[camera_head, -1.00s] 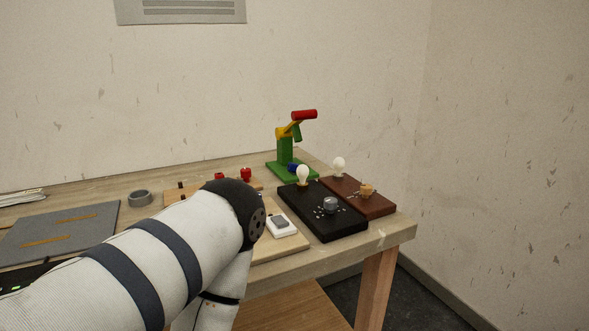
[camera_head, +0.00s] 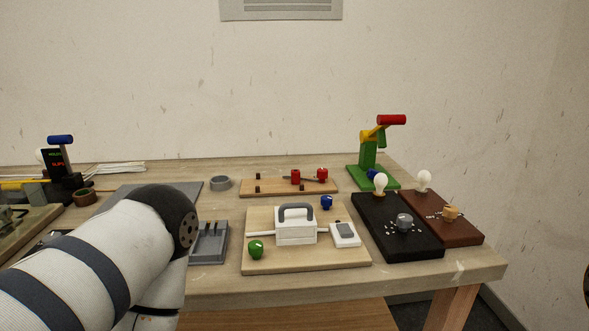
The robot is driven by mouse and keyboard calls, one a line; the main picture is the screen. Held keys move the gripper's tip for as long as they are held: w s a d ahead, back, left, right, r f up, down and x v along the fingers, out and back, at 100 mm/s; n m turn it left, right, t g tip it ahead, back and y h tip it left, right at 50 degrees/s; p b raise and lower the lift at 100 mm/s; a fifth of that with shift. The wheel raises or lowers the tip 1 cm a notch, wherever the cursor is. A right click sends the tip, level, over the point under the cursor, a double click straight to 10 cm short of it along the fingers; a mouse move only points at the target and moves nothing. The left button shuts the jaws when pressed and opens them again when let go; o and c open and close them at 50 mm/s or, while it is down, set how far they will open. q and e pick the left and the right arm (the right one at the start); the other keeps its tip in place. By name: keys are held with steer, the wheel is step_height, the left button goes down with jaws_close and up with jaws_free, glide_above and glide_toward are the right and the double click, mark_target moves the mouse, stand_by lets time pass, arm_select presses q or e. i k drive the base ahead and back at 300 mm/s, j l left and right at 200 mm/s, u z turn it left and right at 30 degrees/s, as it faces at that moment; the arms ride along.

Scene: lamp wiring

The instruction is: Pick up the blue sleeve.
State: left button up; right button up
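I cannot tell for sure which blue part is the sleeve. A blue cylinder (camera_head: 60,140) lies crosswise on top of a dark upright device (camera_head: 56,166) with red and green digits, at the far left of the table. A small blue knob-like piece (camera_head: 326,202) sits at the back edge of a light wooden board (camera_head: 270,261). Another blue piece (camera_head: 372,174) is at the green stand, partly behind a bulb. My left arm crosses the lower left and bends down. Neither gripper is in view.
The board carries a white box (camera_head: 295,232) with a grey handle, a white switch (camera_head: 345,235) and a green knob (camera_head: 255,249). A black board (camera_head: 400,243) and a brown board (camera_head: 460,231) with bulbs stand right. A green stand (camera_head: 368,155) with a red handle is behind.

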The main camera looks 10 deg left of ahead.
mark_target(371, 173)
steer(key=i+l+u, duration=0.15)
steer(key=u, duration=0.35)
steer(key=l+u, duration=0.5)
steer(key=i+l+u, duration=0.1)
steer(key=l+u, duration=0.2)
steer(key=u, duration=0.15)
steer(key=l+z, duration=0.15)
steer(key=l, duration=0.8)
steer(key=l+z, duration=0.15)
steer(key=l, duration=0.8)
steer(key=i+l+z, duration=0.15)
steer(key=l, duration=0.8)
